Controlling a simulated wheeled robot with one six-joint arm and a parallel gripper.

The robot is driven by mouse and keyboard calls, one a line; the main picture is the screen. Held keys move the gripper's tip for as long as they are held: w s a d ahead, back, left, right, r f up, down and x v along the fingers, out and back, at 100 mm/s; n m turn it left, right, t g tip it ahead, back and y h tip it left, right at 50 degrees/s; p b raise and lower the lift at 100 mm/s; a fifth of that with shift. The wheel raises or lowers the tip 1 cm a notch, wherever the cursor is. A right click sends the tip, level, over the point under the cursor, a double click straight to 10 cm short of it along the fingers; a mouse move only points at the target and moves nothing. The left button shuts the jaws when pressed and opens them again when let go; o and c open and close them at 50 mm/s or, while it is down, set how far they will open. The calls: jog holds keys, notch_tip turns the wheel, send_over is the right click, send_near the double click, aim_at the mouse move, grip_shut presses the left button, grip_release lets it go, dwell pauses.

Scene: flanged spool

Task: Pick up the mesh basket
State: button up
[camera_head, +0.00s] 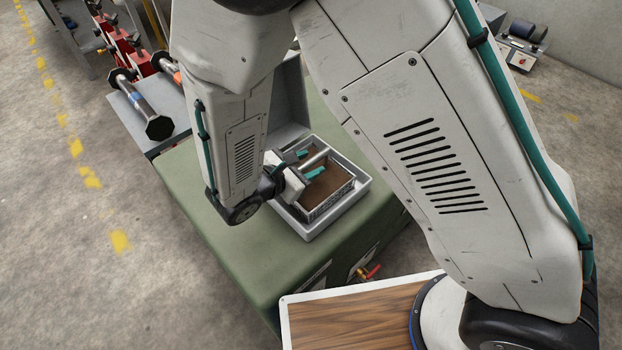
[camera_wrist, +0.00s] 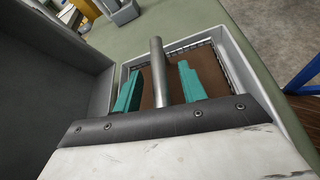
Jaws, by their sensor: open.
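The mesh basket (camera_head: 328,201) has dark wire walls, a brown inside and a thick grey metal bar (camera_head: 314,160) across its top. It sits inside a light grey tray (camera_head: 363,186) on a green surface. In the wrist view, the basket (camera_wrist: 205,56) lies just beyond my gripper. My gripper (camera_wrist: 160,72) is open, with one teal finger on each side of the bar and visible gaps between. The gripper also shows over the basket in the head view (camera_head: 309,163), partly hidden by my arm. I cannot tell how deep the fingertips reach.
A dark grey upright panel or box (camera_wrist: 50,75) stands close on the left in the wrist view. A rack with dumbbells (camera_head: 145,105) is beside the green cabinet (camera_head: 225,240). A red-handled valve (camera_head: 368,272) sticks out from its front side.

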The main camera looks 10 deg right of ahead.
jog(key=shift+c, duration=0.3)
grip_shut()
